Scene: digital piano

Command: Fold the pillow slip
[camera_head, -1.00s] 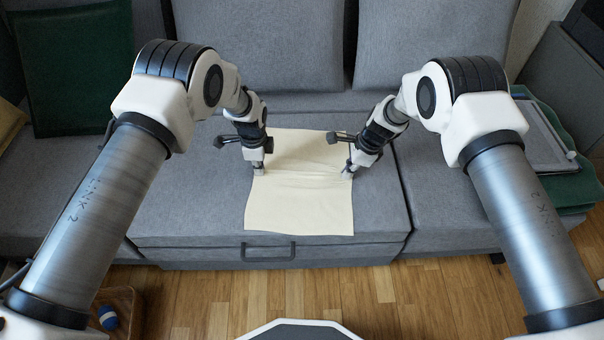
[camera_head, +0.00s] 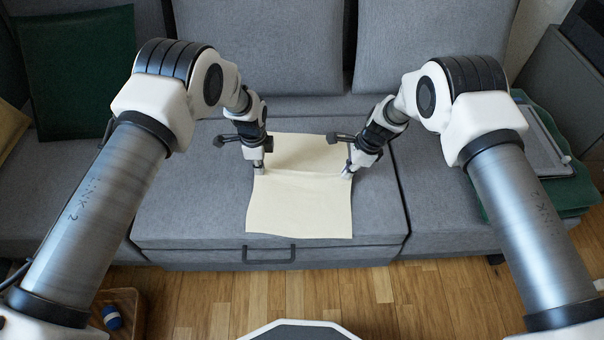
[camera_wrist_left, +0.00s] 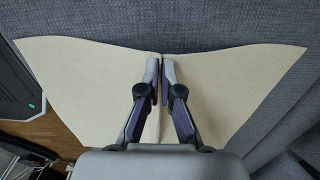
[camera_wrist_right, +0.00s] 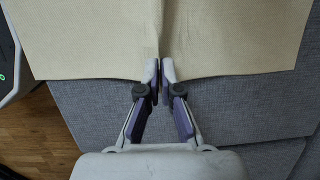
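The pillow slip (camera_head: 300,209) is a cream cloth lying on the grey sofa seat, with a raised crease running across it between my grippers. My left gripper (camera_head: 259,169) is at its left edge. In the left wrist view the fingers (camera_wrist_left: 161,62) are closed together with a pinched ridge of the slip (camera_wrist_left: 85,72) between them. My right gripper (camera_head: 347,172) is at the slip's right edge. In the right wrist view its fingers (camera_wrist_right: 160,66) are closed together at the edge of the slip (camera_wrist_right: 85,38), where a fold runs into them.
The sofa seat (camera_head: 185,205) is clear on both sides of the slip. A dark green cushion (camera_head: 78,75) leans at the left. A tablet-like grey object (camera_head: 545,145) lies on green cloth at the right. A basket (camera_head: 128,305) with a blue item stands on the floor.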

